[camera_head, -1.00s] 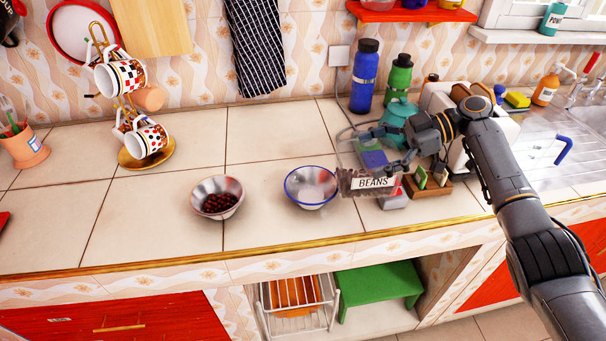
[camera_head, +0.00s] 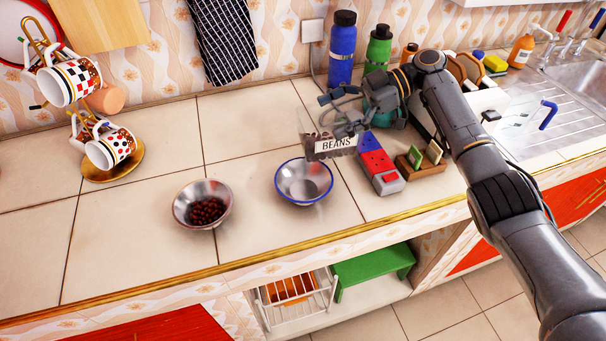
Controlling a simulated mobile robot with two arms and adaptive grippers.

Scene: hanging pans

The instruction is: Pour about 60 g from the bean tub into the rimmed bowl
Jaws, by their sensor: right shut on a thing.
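The bean tub (camera_head: 333,146) is a clear container with a BEANS label and dark beans inside. My right gripper (camera_head: 342,122) is shut on it and holds it above the counter, just behind and to the right of the blue-rimmed bowl. The tub looks tilted toward the bowl. The blue-rimmed bowl (camera_head: 304,181) is metal and looks empty inside. A plain metal bowl (camera_head: 202,205) to its left holds dark red beans. My left gripper is not in view.
A red and blue box (camera_head: 378,163) and a small wooden holder (camera_head: 420,160) stand right of the rimmed bowl. Bottles (camera_head: 341,48) stand at the back. A mug tree (camera_head: 108,150) is at the left. The counter's front left is clear.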

